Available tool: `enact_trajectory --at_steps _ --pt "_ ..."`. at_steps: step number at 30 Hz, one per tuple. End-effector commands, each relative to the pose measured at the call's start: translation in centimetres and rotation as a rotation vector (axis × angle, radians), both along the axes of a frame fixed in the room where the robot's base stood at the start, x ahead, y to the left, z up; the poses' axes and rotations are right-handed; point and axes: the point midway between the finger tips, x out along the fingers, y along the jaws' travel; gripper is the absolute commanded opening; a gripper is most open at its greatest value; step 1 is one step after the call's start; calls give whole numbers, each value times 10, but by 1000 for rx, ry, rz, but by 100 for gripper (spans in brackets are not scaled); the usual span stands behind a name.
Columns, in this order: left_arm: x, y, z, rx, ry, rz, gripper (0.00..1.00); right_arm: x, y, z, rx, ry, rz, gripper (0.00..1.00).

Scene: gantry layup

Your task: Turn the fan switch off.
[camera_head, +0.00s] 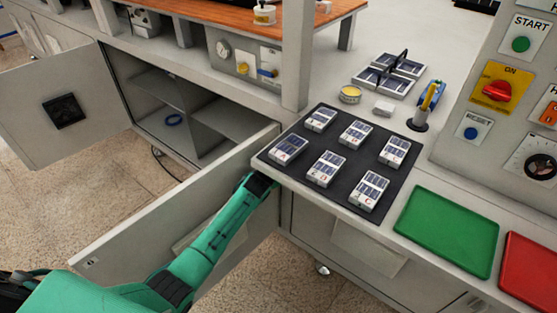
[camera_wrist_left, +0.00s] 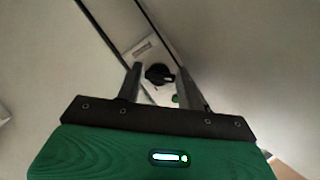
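A black rotary knob (camera_wrist_left: 159,74) sits on a pale panel in the left wrist view, probably the fan switch. A small label plate (camera_wrist_left: 142,47) is above it and a small green spot (camera_wrist_left: 176,98) is below it. My left gripper (camera_wrist_left: 160,78) is open, its two fingers on either side of the knob; I cannot tell whether they touch it. In the head view my left gripper (camera_head: 262,184) is at the bench's front edge, below the top, its fingertips and the knob hidden. My right gripper is not in view.
An open cabinet door (camera_head: 150,215) stands close by my left arm. A dark mat (camera_head: 330,160) with several labelled modules lies on the bench above. Green (camera_head: 448,232) and red (camera_head: 530,270) trays are to the right. A control panel (camera_head: 510,140) with a red ON switch (camera_head: 497,91) stands at far right.

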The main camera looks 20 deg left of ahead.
Motion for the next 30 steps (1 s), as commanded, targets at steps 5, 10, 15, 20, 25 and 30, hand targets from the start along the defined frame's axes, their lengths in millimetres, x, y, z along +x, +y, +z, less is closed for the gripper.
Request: enact_trajectory --at_steps 5,10,15,20,25,30 --pt "0 0 0 1 0 0 44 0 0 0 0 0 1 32" --pt "-1 0 0 1 -1 -1 44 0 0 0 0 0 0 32" --pt "-13 1 3 1 -1 -1 44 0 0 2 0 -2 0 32" --pt "-37 3 10 2 -1 -1 44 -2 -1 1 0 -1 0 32" --pt "-66 5 18 1 1 -1 44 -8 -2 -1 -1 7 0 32" --pt "-96 7 26 2 0 -1 44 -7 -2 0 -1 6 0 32"
